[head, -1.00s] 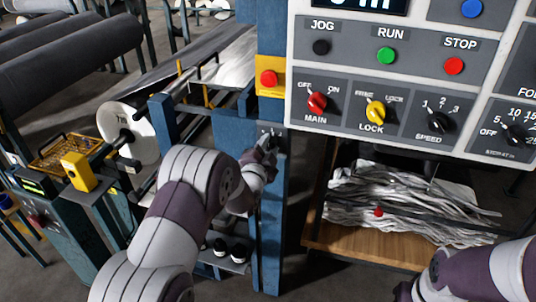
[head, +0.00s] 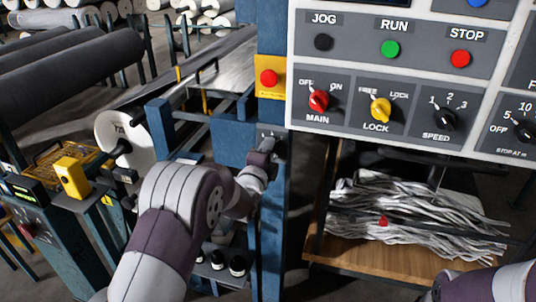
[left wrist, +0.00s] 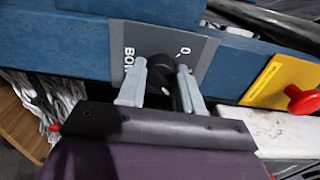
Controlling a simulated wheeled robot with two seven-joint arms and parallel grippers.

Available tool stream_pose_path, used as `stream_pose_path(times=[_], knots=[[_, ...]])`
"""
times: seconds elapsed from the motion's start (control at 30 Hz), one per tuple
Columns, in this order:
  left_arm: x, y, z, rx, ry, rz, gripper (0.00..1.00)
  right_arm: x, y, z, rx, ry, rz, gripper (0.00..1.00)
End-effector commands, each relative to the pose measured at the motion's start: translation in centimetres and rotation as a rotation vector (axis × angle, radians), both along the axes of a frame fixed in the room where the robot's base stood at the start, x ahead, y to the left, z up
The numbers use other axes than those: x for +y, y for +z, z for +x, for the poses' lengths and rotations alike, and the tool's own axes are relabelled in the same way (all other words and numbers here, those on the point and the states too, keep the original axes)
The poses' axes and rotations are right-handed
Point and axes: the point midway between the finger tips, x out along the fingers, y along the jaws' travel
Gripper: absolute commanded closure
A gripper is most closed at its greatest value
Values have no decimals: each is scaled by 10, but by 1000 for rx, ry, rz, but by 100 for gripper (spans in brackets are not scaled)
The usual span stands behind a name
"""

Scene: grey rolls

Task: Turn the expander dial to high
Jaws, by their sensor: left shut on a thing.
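The expander dial is a black knob (left wrist: 161,72) on a small grey plate (left wrist: 203,50) lettered "BOW", with a "0" beside it, in the left wrist view. The plate (head: 268,133) also shows in the head view, on a blue post below a red button. My left gripper (left wrist: 162,80) is shut on the knob, one pale finger on each side. In the head view my left gripper (head: 267,147) reaches the plate and hides most of the dial. Its pointer and setting cannot be read. My right arm shows at the lower right; its gripper is out of view.
A red mushroom button on a yellow plate (head: 270,77) sits just above the dial. A control panel (head: 410,85) with JOG, RUN and STOP buttons and several knobs is to the right. Below it, shredded strips (head: 415,215) lie on a wooden shelf. Grey rolls (head: 70,75) lie at left.

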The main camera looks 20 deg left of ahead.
Motion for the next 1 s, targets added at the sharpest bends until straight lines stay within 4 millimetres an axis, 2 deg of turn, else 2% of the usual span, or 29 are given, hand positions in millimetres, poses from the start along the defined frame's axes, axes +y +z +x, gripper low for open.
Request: stream_pose_path(times=[0.47, 0.5, 0.57, 0.87, 1.0], knots=[[0, -1, 0, 3, 1, 11, 96, 0, -1, 0, 0, 0, 0, 57], [0, -1, 0, 3, 1, 11, 56, 0, -1, 0, 0, 0, 0, 57], [0, -1, 0, 3, 1, 11, 40, 0, -1, 0, 0, 0, 0, 57], [0, 0, -1, 1, 0, 11, 40, 0, -1, 0, 0, 0, 0, 57], [1, 0, -17, 0, 0, 11, 40, 0, -3, 0, 0, 0, 0, 57]])
